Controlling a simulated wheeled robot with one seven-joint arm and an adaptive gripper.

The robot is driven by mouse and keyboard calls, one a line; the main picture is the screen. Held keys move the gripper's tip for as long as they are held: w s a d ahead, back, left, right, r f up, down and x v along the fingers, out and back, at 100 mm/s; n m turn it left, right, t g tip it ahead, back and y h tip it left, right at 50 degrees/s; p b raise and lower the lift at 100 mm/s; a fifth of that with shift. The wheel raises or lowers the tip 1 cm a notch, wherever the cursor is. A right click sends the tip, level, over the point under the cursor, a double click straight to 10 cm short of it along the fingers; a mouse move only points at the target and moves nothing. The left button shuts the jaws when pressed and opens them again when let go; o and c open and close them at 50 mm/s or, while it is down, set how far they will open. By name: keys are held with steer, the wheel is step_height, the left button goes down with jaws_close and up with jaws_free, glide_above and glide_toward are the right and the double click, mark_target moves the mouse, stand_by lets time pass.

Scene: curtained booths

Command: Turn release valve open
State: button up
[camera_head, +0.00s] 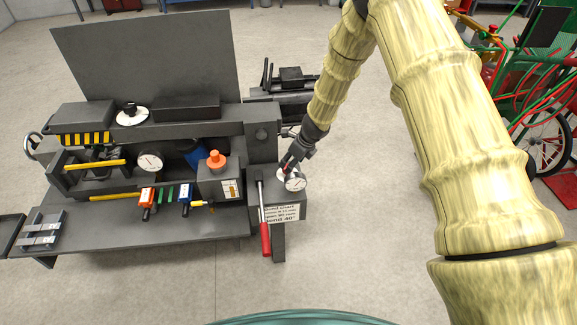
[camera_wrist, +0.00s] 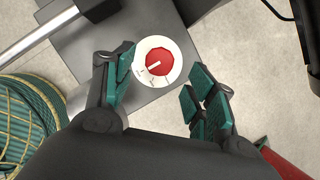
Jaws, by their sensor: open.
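The release valve shows in the wrist view as a round red knob (camera_wrist: 158,62) with a white pointer mark, on a white disc. The pointer slants toward the lower left. My gripper (camera_wrist: 162,72) is open, with one teal-padded finger left of the knob and the other lower right of it. It holds nothing, and I cannot tell if a finger touches the disc. In the head view my gripper (camera_head: 291,160) is over the grey block at the bench's right end. A little red shows beneath it, partly hidden by the fingers.
A white dial (camera_head: 295,183) and a sign (camera_head: 282,213) are at the same block. A red-handled lever (camera_head: 265,238) hangs just left. The dark bench (camera_head: 190,236) carries gauges, an orange knob (camera_head: 216,159) and small clamps. Bicycles (camera_head: 545,125) stand at right; open floor lies between.

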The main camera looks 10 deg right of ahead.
steer(key=shift+x, duration=2.3)
steer(key=shift+c, duration=0.5)
steer(key=c, duration=0.9)
